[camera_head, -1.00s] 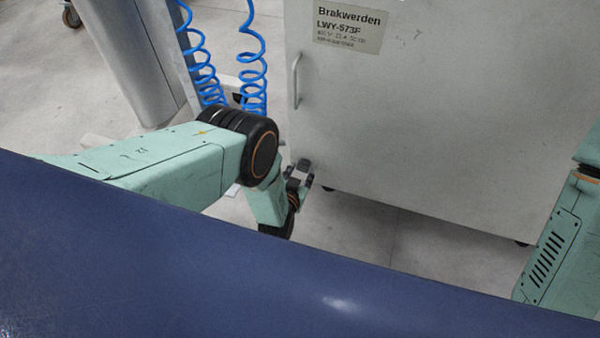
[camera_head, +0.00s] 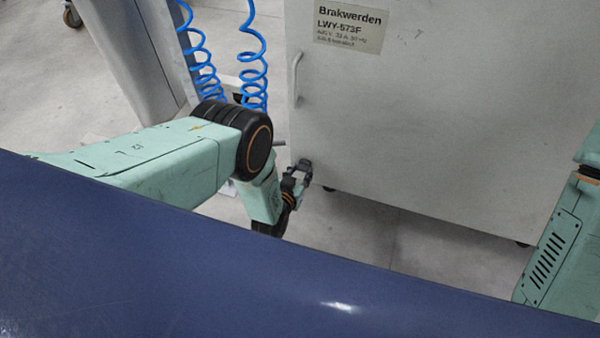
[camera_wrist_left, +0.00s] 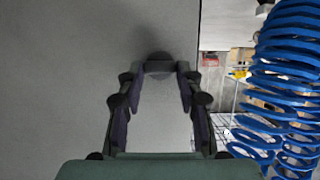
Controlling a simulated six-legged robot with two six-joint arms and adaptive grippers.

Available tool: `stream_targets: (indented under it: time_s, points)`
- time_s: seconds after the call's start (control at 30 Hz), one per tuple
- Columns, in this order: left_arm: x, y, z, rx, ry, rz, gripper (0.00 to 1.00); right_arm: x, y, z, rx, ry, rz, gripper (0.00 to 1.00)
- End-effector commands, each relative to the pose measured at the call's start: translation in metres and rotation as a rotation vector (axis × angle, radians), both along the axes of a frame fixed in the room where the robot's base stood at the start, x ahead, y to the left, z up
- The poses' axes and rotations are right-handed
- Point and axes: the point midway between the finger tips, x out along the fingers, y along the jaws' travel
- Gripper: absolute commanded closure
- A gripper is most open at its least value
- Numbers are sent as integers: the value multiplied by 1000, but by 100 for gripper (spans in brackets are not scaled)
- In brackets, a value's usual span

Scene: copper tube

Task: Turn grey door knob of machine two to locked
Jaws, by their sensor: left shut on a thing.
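The grey machine (camera_head: 430,120) stands in front of me, with a label reading Brakwerden LWY-573F. My left gripper (camera_head: 303,168) is at the lower left of its front. In the left wrist view, a round grey door knob (camera_wrist_left: 158,59) with a bar sits on the flat grey surface. The fingertips of my left gripper (camera_wrist_left: 160,75) are shut on it from both sides. In the head view the knob is hidden behind the gripper. I cannot read any lock mark. My right arm shows at the right edge; its gripper is out of view.
A vertical pull handle (camera_head: 296,80) is on the machine above my left gripper. Blue coiled hoses (camera_head: 252,65) hang to the left, also near in the left wrist view (camera_wrist_left: 288,75). A grey column (camera_head: 150,60) stands at left. A dark blue surface fills the foreground.

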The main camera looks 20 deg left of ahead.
Motion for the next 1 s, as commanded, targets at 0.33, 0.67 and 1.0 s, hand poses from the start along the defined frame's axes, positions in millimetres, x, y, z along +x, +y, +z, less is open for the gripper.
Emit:
stream_targets:
  time_s: [0.33, 0.67, 1.0]
  points:
    - [0, 0, 0, 0, 2, 1, 49, 0, 0, 0, 0, 0, 0, 60]
    - [0, 0, 0, 1, 1, 0, 42, 0, 0, 0, 0, 0, 0, 60]
    - [-20, 1, 8, 1, 3, 0, 42, 0, 0, 0, 0, 0, 0, 60]
